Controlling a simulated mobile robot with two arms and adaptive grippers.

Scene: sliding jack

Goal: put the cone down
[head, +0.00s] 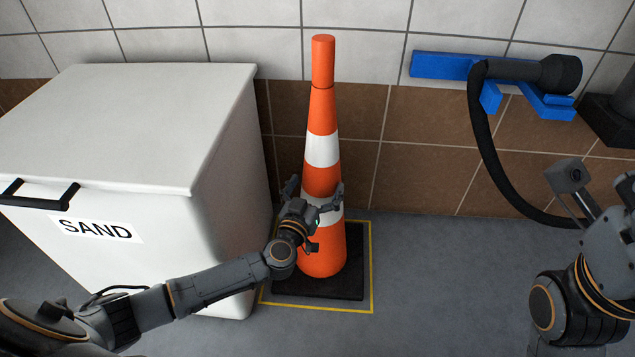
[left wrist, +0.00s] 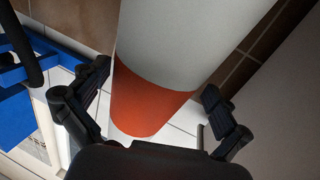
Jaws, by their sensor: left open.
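The orange-and-white cone (head: 321,150) stands upright against the tiled wall, with its black square base (head: 320,287) on the floor inside a yellow outline (head: 318,308). My left gripper (head: 315,190) is at the lower part of the cone, in front of it, with its fingers spread to either side. In the left wrist view the cone (left wrist: 150,100) passes between the open fingers (left wrist: 155,85), with gaps visible on both sides.
A white bin marked SAND (head: 130,125) stands close on the left of the cone. A blue wall bracket (head: 440,65) holds a black nozzle (head: 525,70) with a hose (head: 487,140) at the right. The grey floor (head: 430,280) right of the cone is clear.

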